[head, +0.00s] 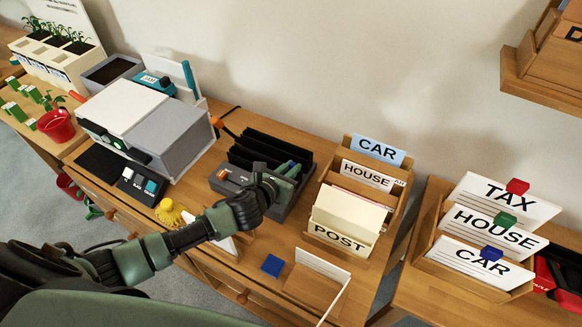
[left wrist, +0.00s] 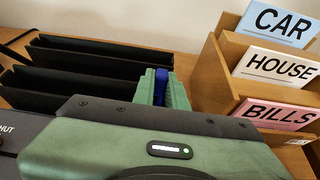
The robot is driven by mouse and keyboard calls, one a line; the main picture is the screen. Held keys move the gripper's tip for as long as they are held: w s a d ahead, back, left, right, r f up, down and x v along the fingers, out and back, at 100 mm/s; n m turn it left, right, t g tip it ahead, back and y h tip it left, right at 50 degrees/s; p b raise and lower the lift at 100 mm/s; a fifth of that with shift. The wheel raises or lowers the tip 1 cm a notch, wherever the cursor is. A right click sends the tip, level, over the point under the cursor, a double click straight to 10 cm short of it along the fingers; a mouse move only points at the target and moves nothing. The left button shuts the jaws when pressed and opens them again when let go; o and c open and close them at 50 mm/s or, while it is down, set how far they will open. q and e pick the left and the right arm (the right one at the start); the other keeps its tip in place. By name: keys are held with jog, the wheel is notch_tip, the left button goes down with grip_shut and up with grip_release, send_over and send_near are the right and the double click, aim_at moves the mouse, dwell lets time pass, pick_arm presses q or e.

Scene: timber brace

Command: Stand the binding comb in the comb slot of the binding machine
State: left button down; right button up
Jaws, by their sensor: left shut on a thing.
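My left gripper (head: 288,170) reaches over the dark grey machine with black upright plates (head: 262,150), which looks like the binding machine. Its green fingers (left wrist: 164,88) are shut on a narrow blue piece, seemingly the binding comb (left wrist: 161,86). Only a strip of the comb shows between the fingers, at the right end of the black plates. My gripper body hides its lower part and the comb slot, so I cannot tell whether the comb is in the slot. My right gripper is not in view.
A wooden letter rack (head: 342,243) with CAR, HOUSE and POST cards stands close right of the machine. A grey and white box-shaped device (head: 172,135) stands to the left. A blue block (head: 272,265) and a yellow object (head: 169,211) lie near the front edge.

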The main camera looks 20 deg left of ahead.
pick_arm(q)
jog(key=c, duration=0.9)
grip_release()
jog(key=shift+f, duration=0.1)
notch_tip(320, 180, up, 8)
jog(key=p, duration=0.8)
jog(key=shift+p, duration=0.4)
jog(key=shift+s, duration=0.1)
